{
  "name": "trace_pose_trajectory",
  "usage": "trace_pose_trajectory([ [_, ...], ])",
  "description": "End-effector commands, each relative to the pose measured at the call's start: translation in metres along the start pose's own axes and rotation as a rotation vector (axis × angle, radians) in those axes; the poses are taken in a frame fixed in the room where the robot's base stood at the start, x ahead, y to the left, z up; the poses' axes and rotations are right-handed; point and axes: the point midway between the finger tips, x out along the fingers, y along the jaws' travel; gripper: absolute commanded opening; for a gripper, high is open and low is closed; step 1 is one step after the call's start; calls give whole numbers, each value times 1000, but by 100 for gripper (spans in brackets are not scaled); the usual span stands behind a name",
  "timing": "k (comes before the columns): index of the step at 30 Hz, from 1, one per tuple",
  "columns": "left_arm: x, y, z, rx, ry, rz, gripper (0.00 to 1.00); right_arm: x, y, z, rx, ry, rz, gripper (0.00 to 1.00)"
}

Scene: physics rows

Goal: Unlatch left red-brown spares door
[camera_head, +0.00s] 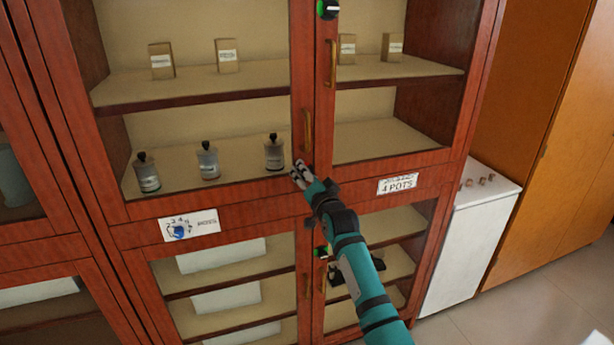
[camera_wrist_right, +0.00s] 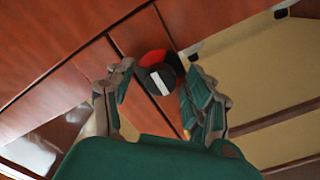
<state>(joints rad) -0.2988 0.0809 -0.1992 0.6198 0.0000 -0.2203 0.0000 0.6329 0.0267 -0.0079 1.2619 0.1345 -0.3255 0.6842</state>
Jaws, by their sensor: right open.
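The red-brown cabinet (camera_head: 250,201) has paired glazed doors. The upper left door (camera_head: 205,195) has a brass handle (camera_head: 307,131) near the centre seam. My right gripper (camera_head: 301,176) is at the lower inner corner of this door, near the seam. In the wrist view, a round black latch knob (camera_wrist_right: 160,80) with a white bar and a red patch lies between the open fingers (camera_wrist_right: 155,98). I cannot tell whether they touch it. In the head view the gripper hides this knob. My left gripper is not in view.
Other round latches with green show at the top (camera_head: 327,9) and lower seam (camera_head: 321,252). Several jars (camera_head: 208,161) and boxes (camera_head: 228,56) stand behind the glass. Labels (camera_head: 189,224) are on the frame. A white cabinet (camera_head: 470,235) stands to the right, with open floor before it.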

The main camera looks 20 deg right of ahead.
Motion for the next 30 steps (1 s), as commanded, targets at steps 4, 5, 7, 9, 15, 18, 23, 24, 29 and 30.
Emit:
trace_pose_trajectory([
  [4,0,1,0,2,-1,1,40,0,0,0,0,0,0,54],
  [5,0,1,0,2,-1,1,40,0,0,0,0,0,0,54],
  [7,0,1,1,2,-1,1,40,0,0,0,0,0,0,49],
  [9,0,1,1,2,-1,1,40,0,0,0,0,0,0,40],
  [15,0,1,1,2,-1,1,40,0,0,0,0,0,0,14],
  [18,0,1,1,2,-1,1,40,0,0,0,0,0,0,1],
  [23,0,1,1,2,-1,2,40,0,0,0,-5,-1,0,0],
  [24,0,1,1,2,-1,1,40,0,0,0,-10,-1,0,0],
  [29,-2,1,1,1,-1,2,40,0,0,0,-56,-1,0,0],
  [30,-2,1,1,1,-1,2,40,0,0,0,-75,-1,0,0],
])
